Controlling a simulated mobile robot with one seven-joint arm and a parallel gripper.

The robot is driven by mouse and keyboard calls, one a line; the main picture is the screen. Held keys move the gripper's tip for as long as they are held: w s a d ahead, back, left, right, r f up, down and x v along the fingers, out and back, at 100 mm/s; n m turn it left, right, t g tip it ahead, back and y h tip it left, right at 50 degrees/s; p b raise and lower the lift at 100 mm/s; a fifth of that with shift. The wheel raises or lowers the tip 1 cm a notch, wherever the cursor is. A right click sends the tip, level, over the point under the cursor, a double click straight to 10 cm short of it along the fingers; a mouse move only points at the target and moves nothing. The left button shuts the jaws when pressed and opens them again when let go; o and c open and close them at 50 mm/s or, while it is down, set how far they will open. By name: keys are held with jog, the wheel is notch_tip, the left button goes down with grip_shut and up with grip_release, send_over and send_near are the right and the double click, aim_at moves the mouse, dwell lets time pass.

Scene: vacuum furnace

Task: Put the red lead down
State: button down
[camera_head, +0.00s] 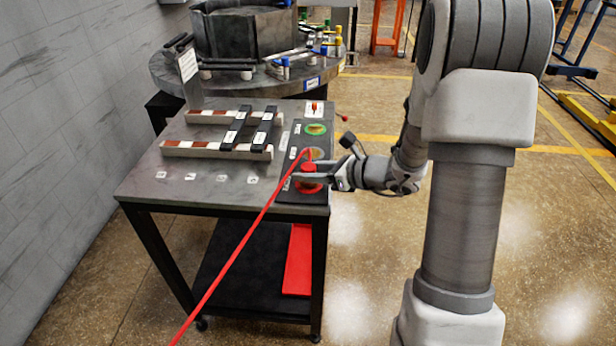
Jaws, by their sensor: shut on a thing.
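The red lead (238,252) runs taut from the bottom edge of the picture up to my gripper (309,174). My gripper is shut on the red end of the lead, over the near right part of the cart top. Directly below is a red ring (309,188) on a dark strip of the cart. The fingers hide part of the lead's end, and I cannot tell whether it touches the ring.
The strip also holds a green ring (315,129) and a tan ring (318,153). Two striped rails (190,150) with black bars (263,130) across them lie on the cart (150,187). A round table (163,73) stands behind. The cart's front left is mostly clear.

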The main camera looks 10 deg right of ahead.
jog(key=shift+f, duration=0.2)
jog(key=shift+f, duration=0.25)
jog(key=shift+c, duration=2.2)
grip_release()
jog(key=shift+r, duration=0.1)
jog(key=shift+r, duration=0.1)
jog(key=shift+s+d+r, duration=0.1)
jog(key=shift+r, duration=0.1)
jog(key=p+v, duration=0.2)
jog(key=v, duration=0.9)
jog(key=shift+s+d+p, duration=0.3)
jog(key=shift+p, duration=0.1)
